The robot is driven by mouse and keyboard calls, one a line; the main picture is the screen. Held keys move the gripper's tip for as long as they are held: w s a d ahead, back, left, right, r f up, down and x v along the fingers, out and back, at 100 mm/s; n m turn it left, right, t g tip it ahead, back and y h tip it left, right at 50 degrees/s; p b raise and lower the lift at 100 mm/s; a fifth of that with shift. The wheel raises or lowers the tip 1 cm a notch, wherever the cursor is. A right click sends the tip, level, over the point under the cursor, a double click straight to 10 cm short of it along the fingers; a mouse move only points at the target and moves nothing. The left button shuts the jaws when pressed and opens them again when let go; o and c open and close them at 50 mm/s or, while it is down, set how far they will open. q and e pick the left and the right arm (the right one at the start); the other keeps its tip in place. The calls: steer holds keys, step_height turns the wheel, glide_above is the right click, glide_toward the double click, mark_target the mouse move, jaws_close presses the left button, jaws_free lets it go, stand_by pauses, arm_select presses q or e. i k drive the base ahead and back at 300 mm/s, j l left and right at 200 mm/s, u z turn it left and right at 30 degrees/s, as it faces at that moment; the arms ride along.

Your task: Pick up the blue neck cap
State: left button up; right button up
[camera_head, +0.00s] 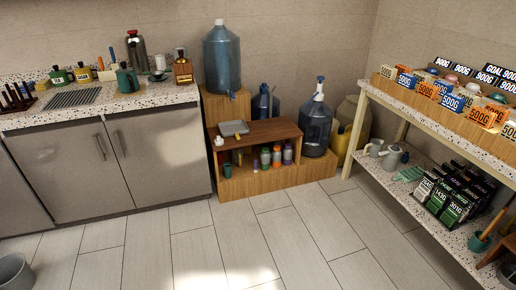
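No separate blue neck cap can be made out with certainty. A large blue water bottle (221,58) stands upright on a wooden stand, with a pale grey top (219,22). Neither of my grippers is in view.
A low wooden shelf (275,132) holds a grey scale and several small bottles. A grey bucket (14,272) is at lower left. The tiled floor between is clear.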

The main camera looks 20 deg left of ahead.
mark_target(262, 89)
steer(key=i+u, duration=0.15)
steer(key=i, duration=0.75)
